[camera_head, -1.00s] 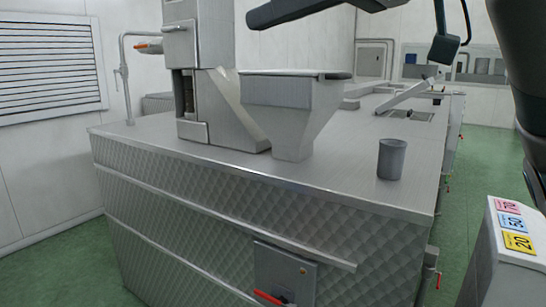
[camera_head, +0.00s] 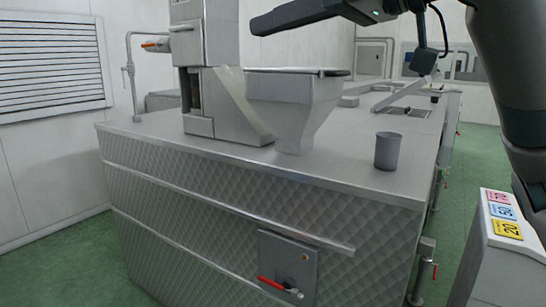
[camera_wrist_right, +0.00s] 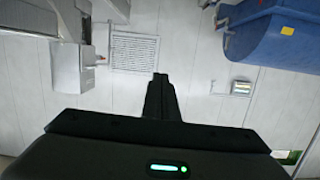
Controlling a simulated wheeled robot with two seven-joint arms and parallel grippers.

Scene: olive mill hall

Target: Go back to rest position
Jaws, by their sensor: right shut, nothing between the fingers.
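My right arm comes in from the right edge of the head view. Its dark gripper (camera_head: 256,24) points left, high in front of the metal hopper (camera_head: 290,95), and its fingers are closed together with nothing between them. In the right wrist view the shut fingers (camera_wrist_right: 160,80) stand in the middle against a pale wall, apart from everything. My left gripper does not show in the head view.
A quilted-metal counter (camera_head: 200,210) fills the middle, with a grey cup (camera_head: 388,151) near its right edge and a red-handled box (camera_head: 287,268) on its front. A pale box with coloured number labels (camera_head: 484,262) stands at right. Green floor (camera_head: 70,262) is clear at left.

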